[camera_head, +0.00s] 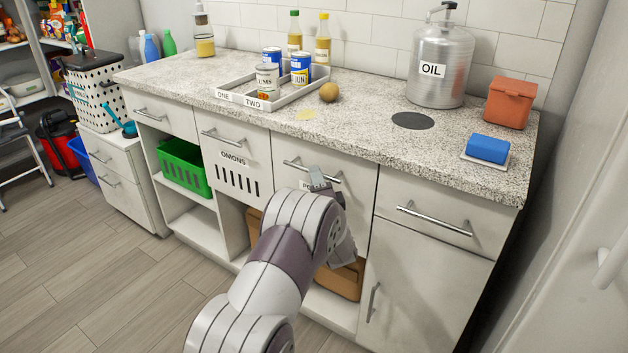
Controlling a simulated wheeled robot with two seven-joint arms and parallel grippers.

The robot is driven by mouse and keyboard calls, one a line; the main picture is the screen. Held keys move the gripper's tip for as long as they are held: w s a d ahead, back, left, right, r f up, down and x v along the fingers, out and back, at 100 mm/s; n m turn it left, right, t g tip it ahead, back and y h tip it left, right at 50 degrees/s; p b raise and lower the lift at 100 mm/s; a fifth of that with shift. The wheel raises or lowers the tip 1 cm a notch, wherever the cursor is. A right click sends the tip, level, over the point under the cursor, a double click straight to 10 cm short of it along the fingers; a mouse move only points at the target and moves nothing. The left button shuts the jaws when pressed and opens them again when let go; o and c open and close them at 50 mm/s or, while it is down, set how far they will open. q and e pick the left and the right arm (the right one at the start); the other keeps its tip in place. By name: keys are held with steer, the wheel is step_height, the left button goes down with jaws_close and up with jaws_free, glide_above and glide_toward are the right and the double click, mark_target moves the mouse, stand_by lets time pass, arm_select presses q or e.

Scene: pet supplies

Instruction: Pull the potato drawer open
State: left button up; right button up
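The potato drawer (355,192) is a white front under the counter, right of the onions drawer (230,168). Its label is mostly hidden by my arm; only its first letters show. The drawer looks flush with the cabinet. Its metal bar handle (298,165) runs across the upper part. My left gripper (320,180) is in front of the drawer, at or very near the right part of the handle. My arm hides much of the fingers, so I cannot tell whether they are around the bar. My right gripper is not in view.
On the speckled counter (360,135) are a tray (292,98) with several cans, a potato (329,92), an oil container (440,65) and a blue sponge (487,148). A brown bin (340,280) sits on the shelf below the drawer.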

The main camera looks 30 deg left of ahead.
arm_select(q)
steer(key=shift+x, duration=1.15)
steer(key=shift+w+a+r, duration=0.15)
steer(key=shift+w+a, duration=0.15)
steer(key=shift+a, duration=0.05)
steer(key=shift+r, duration=0.1)
jaws_close()
steer(key=shift+s, duration=0.15)
